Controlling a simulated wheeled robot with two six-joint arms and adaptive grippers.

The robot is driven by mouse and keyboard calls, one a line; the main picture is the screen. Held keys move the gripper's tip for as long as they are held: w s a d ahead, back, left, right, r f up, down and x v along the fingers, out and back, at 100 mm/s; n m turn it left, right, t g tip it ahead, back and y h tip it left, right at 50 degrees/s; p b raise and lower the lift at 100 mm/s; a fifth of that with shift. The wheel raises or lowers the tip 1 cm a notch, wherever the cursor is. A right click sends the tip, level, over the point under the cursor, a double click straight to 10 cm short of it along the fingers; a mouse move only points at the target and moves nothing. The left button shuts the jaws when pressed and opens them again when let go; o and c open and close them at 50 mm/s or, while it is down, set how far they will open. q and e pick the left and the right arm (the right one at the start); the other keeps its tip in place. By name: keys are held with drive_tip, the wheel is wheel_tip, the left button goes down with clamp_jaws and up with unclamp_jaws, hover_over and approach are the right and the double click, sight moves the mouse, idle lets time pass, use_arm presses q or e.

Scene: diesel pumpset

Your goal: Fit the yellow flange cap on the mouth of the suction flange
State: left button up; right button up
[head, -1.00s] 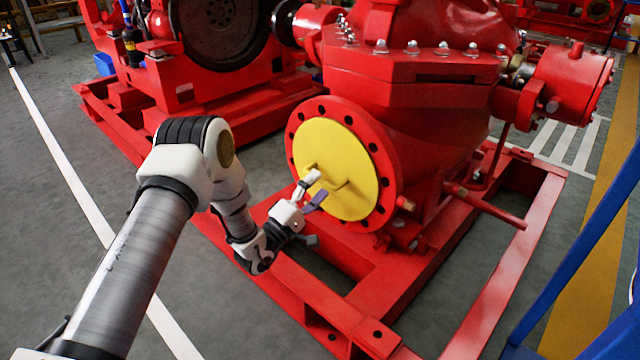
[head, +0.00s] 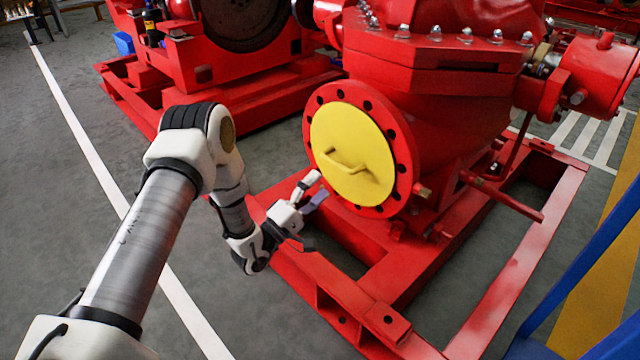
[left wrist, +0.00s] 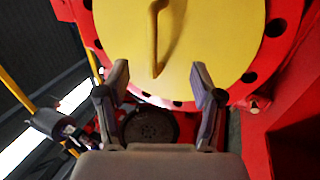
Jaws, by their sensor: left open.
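The yellow flange cap (head: 352,150) sits over the mouth of the red suction flange (head: 402,176), inside its ring of bolt holes. It looks roughly centred, with its bar handle facing out. In the left wrist view the cap (left wrist: 205,40) and its handle (left wrist: 157,35) are ahead of the fingers, with the flange rim (left wrist: 262,75) around the cap. My left gripper (head: 316,189) is open and empty, just below and in front of the cap, apart from the handle. Whether the cap is fully seated cannot be told. My right gripper is not in view.
The red pump body (head: 440,110) stands on a red base frame (head: 345,290) whose rails run under my left gripper. A blue bar (head: 575,270) stands at the right. Grey floor (head: 70,200) is clear at the left.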

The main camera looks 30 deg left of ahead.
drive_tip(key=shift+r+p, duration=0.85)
drive_tip(key=shift+p, duration=0.05)
use_arm(q)
drive_tip(key=s+a, duration=0.2)
drive_tip(key=s, duration=0.3)
drive_tip(key=shift+s+p, duration=0.35)
drive_tip(key=shift+p, duration=0.05)
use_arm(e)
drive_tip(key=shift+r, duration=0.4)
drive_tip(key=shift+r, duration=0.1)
